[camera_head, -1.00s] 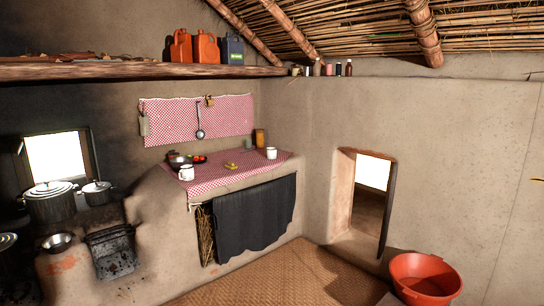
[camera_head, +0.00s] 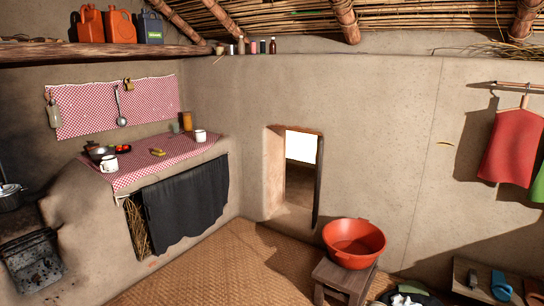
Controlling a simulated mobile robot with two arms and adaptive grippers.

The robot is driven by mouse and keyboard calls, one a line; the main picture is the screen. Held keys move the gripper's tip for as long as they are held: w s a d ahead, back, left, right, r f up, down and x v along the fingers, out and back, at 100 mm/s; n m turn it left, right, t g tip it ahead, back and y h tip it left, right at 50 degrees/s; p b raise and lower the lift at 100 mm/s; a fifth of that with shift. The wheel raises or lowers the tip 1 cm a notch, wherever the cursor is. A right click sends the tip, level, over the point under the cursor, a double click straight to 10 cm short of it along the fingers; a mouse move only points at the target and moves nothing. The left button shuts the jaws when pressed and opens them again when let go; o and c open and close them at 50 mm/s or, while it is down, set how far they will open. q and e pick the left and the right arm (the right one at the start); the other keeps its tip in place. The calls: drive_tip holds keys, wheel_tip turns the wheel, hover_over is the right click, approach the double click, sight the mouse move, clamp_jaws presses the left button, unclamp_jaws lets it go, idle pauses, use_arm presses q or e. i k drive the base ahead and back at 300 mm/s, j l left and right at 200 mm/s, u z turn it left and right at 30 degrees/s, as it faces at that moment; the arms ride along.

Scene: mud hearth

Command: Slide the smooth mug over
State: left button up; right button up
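Two white mugs stand on the red-and-white checked cloth (camera_head: 135,172) of the mud counter. One mug (camera_head: 109,163) is near the counter's left front edge, beside a dark bowl. The other mug (camera_head: 200,136) is farther back at the right end. Both are upright. They are too small here to tell which one is smooth. Neither of my grippers is in view.
A dark bowl (camera_head: 98,152), red tomatoes (camera_head: 123,149) and yellow bananas (camera_head: 157,152) are on the cloth. A dark curtain (camera_head: 187,210) hangs below. A red basin (camera_head: 354,241) sits on a wooden stool (camera_head: 343,279) at right. The woven floor mat (camera_head: 215,265) before the counter looks clear.

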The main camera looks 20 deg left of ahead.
sight(199, 135)
drive_tip(key=i+j+u, duration=0.4)
drive_tip(key=i, duration=0.6)
drive_tip(key=i+j+u, duration=0.1)
drive_tip(key=i+u, duration=0.35)
drive_tip(key=i, duration=0.55)
